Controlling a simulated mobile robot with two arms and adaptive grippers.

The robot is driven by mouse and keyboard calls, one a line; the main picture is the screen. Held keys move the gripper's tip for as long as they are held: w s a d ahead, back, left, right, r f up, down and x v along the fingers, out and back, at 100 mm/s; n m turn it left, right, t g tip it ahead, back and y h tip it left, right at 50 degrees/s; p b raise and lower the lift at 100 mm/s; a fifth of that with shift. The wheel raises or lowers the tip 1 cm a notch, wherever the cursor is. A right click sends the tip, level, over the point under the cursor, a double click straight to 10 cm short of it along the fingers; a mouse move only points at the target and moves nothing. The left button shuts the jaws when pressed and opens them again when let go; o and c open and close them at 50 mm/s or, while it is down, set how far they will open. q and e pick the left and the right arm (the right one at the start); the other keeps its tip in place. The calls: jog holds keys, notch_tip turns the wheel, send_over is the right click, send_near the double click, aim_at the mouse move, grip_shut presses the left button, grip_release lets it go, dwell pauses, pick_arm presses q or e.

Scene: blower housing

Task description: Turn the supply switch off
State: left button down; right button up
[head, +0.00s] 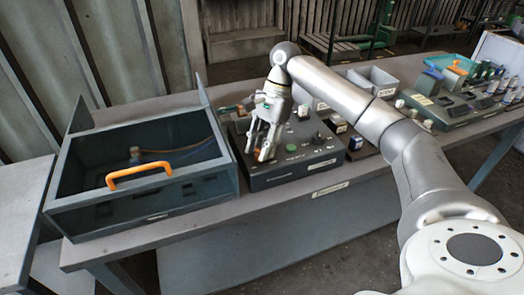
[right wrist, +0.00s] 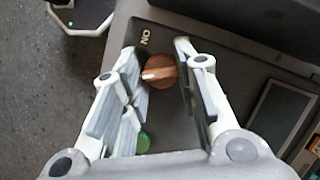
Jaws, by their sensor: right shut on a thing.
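The supply switch is an orange-brown rotary knob (right wrist: 160,72) on a dark control box, with a white pointer mark facing left in the right wrist view. An "ON" label (right wrist: 146,37) is printed above and left of it. My right gripper (right wrist: 156,55) has its fingers on either side of the knob, shut on it. In the head view, my right gripper (head: 265,146) reaches down onto the left part of the control box (head: 295,176), and its fingers largely hide the knob. My left gripper is out of view.
An open dark housing (head: 140,205) with an orange handle (head: 139,174) stands close left of the box. A green button (right wrist: 143,142) lies near the fingers. Grey bins (head: 372,80) and another device panel (head: 450,108) stand to the right on the bench.

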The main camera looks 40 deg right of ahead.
jog(key=shift+w+n+g+b, duration=0.1)
jog(key=shift+n+g+b, duration=0.45)
jog(key=shift+n, duration=1.05)
jog(key=shift+h, duration=0.3)
jog(key=o, duration=1)
jog(key=v, duration=1.2)
jog(key=shift+f, duration=0.15)
